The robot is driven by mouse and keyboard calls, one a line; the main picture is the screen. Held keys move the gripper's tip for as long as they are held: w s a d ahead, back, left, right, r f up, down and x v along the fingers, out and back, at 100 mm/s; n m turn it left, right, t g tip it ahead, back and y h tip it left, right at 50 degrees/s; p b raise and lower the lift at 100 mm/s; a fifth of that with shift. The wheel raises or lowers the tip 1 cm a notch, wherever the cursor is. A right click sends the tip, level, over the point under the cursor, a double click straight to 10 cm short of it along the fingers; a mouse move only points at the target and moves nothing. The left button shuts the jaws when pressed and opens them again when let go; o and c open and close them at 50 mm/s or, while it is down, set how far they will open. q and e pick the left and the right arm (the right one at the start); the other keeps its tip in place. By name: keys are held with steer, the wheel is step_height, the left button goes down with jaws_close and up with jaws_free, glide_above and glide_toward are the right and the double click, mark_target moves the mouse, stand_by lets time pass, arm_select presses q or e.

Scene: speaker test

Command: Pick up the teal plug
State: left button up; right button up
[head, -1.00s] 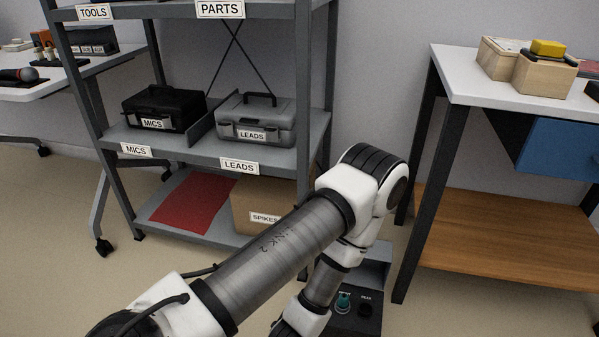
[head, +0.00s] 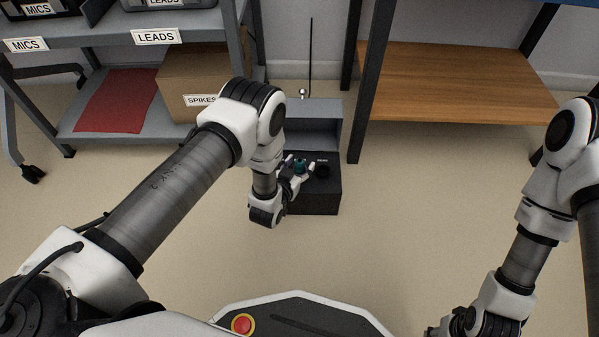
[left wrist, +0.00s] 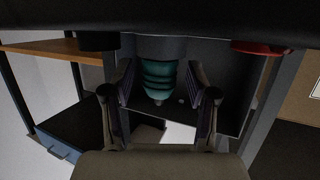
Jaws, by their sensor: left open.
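The teal plug (head: 299,165) stands on top of a dark box (head: 318,202) on the floor. It also shows in the left wrist view (left wrist: 158,80), as a ribbed teal body between the two fingers. My left gripper (head: 300,172) is open around the plug, one finger on each side. In the left wrist view gaps show between the plug and both fingers. In the head view the gripper partly covers the plug.
A dark round fitting (head: 322,171) sits beside the plug on the box. A grey shelf rack stands at left with a cardboard box (head: 185,85) and red sheet (head: 115,100). A wooden lower shelf (head: 450,80) is at right. The floor in front is clear.

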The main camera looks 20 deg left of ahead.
arm_select(q)
steer(key=shift+w, duration=0.3)
jaws_close()
steer(key=shift+r, duration=0.15)
